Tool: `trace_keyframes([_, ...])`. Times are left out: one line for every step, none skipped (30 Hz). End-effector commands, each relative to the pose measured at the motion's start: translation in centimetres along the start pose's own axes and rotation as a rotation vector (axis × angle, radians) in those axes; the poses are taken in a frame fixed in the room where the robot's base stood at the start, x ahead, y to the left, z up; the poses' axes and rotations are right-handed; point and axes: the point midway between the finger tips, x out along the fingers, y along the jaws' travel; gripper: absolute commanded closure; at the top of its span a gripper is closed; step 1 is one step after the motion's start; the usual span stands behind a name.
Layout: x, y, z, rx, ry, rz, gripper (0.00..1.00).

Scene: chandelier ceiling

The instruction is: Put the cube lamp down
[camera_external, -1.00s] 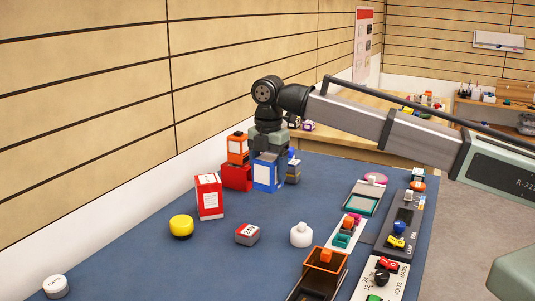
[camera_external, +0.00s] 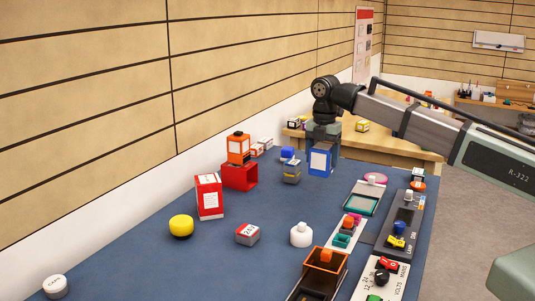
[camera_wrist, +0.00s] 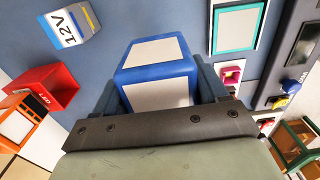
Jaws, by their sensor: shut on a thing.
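The cube lamp (camera_external: 320,160) is a blue-framed block with white panels. In the external view it hangs under my gripper (camera_external: 322,140) toward the back of the blue table. In the wrist view the lamp (camera_wrist: 157,60) shows its blue top edges and white faces between my dark fingers (camera_wrist: 160,95). My gripper is shut on it, and the lamp looks upright. I cannot tell whether its base touches the table. The finger contact is partly hidden by the gripper body.
A teal-framed panel (camera_external: 362,204) lies to the right.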

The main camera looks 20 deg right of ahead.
Motion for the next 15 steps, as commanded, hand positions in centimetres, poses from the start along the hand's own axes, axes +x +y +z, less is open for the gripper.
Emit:
trace_keyframes([0.9, -0.1, 0.0, 0.000, 0.000, -0.001, 0.66])
trace_keyframes([1.4, -0.1, 0.0, 0.000, 0.000, -0.001, 0.66])
trace_keyframes([2.1, -0.1, 0.0, 0.000, 0.000, -0.002, 0.66])
trace_keyframes([2.5, -0.1, 0.0, 0.000, 0.000, -0.002, 0.66])
trace_keyframes([3.0, -0.1, -0.1, 0.000, 0.000, -0.001, 0.66])
trace_keyframes([3.4, 0.0, 0.0, 0.000, 0.000, -0.001, 0.66])
trace_keyframes([3.7, 0.0, 0.0, 0.000, 0.000, -0.001, 0.66])
trace_keyframes([3.9, 0.0, 0.0, 0.000, 0.000, -0.001, 0.66])
trace_keyframes([4.1, 0.0, 0.0, 0.000, 0.000, 0.000, 0.66])
trace_keyframes([4.2, 0.0, 0.0, 0.000, 0.000, 0.000, 0.66])
trace_keyframes([4.4, 0.0, 0.0, 0.000, 0.000, 0.000, 0.66])
trace_keyframes([4.6, 0.0, 0.0, 0.000, 0.000, 0.000, 0.66])
trace_keyframes([4.9, 0.0, 0.0, 0.000, 0.000, 0.000, 0.66])
trace_keyframes([5.2, 0.0, 0.0, 0.001, 0.000, 0.000, 0.66])
trace_keyframes([5.7, 0.0, -0.1, 0.000, 0.000, 0.000, 0.66])
